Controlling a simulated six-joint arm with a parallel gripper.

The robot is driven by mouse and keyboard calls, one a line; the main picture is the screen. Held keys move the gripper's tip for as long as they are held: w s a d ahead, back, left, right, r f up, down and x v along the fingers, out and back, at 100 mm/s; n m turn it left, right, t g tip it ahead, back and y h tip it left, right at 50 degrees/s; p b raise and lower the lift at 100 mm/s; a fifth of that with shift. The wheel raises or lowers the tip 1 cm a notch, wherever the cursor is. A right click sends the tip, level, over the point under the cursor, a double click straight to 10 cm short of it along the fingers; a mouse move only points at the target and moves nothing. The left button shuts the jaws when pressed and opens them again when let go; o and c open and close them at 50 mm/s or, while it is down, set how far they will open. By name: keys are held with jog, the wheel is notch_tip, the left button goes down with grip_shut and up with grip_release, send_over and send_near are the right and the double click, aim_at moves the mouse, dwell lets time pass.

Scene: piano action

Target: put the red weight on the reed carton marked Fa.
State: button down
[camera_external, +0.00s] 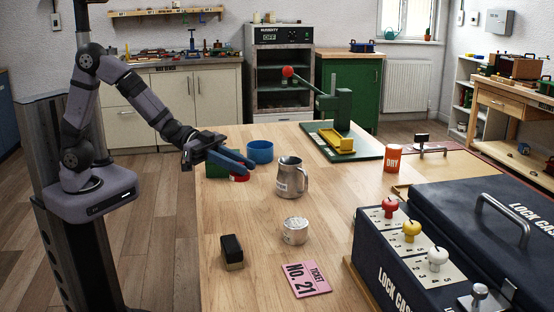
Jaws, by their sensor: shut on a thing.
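My gripper (245,168) reaches over the far left part of the wooden table. It is shut on the red weight (239,178), a small red piece showing just under the fingers. The fingers hide most of it, and I cannot tell whether it touches anything below. A green block-like thing (214,170) stands partly hidden behind and under my gripper; it may be a carton, but no marking on it can be read. I see no readable Fa label anywhere.
A blue round bowl (260,151) is just behind my gripper. A metal jug (291,178) stands to the right. A silver tin (295,231), a black block (232,252) and a pink ticket (302,278) lie nearer. A dark lock case (420,270) fills the right.

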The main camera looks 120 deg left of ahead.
jog(key=s+a+r+n+g+y+p, duration=0.1)
jog(key=s+a+r+n+y+p, duration=0.2)
jog(key=s+a, duration=1)
jog(key=s+a+r+n+g+y+p, duration=0.1)
jog(key=s+a+r+n+y+p, duration=0.25)
jog(key=s+a, duration=0.95)
jog(key=w+d+r+m+t+h, duration=0.1)
jog(key=w+d+m+t+h, duration=0.1)
jog(key=w+d+m+h, duration=0.5)
jog(key=shift+m+h, duration=0.35)
jog(key=shift+m, duration=0.1)
jog(key=shift+s+d+f, duration=0.3)
jog(key=shift+d+f, duration=0.1)
jog(key=shift+f, duration=1.25)
jog(key=shift+s+d+f, duration=0.3)
jog(key=shift+d+f, duration=0.05)
jog(key=shift+f, duration=1.3)
jog(key=shift+s+d+f, duration=0.3)
jog(key=shift+d+f, duration=0.1)
jog(key=shift+f, duration=1.25)
jog(key=shift+f, duration=0.1)
jog(key=c, duration=1.6)
grip_release()
jog(key=shift+f, duration=0.1)
